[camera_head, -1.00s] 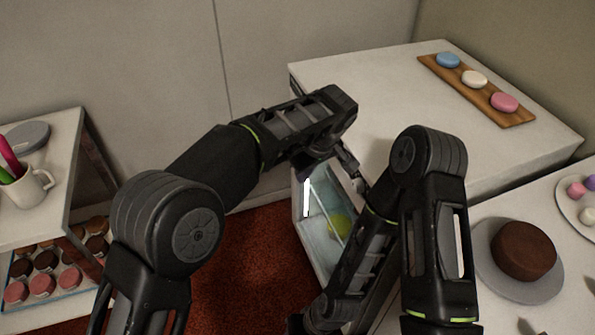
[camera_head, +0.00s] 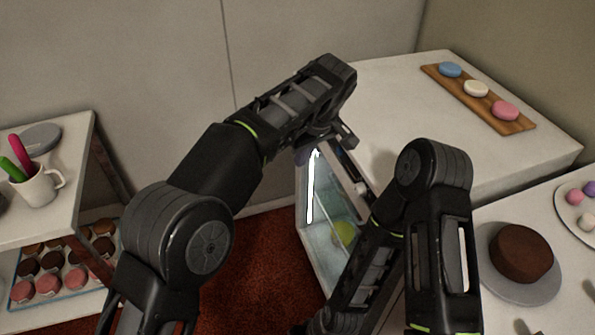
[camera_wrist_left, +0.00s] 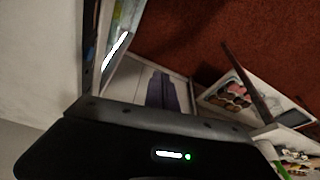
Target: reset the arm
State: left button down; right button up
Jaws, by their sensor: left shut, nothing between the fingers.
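My left arm comes in from the left. Its gripper (camera_head: 303,157) points down beside the front of the lit glass-fronted case (camera_head: 322,215), mostly hidden under my wrist. In the left wrist view its purple-grey fingers (camera_wrist_left: 162,88) are together with nothing between them. Whether they touch the case I cannot tell. My right arm is folded at the right of the middle, its forearm running down to the bottom edge. My right gripper is out of view.
A yellow-green item (camera_head: 344,233) sits in the case. A wooden board (camera_head: 440,83) with macarons lies on the white top behind. A chocolate cake (camera_head: 521,252) stands at right. A shelf (camera_head: 75,185) with a mug (camera_head: 37,186) and macarons is at left. Red floor lies between.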

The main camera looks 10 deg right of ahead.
pick_arm(q)
jog(key=shift+d+r+p, duration=0.2)
jog(key=shift+r+p, duration=0.15)
jog(key=shift+r, duration=0.25)
jog(key=shift+d+r+p, duration=0.2)
jog(key=shift+r+p, duration=0.1)
jog(key=shift+r, duration=0.25)
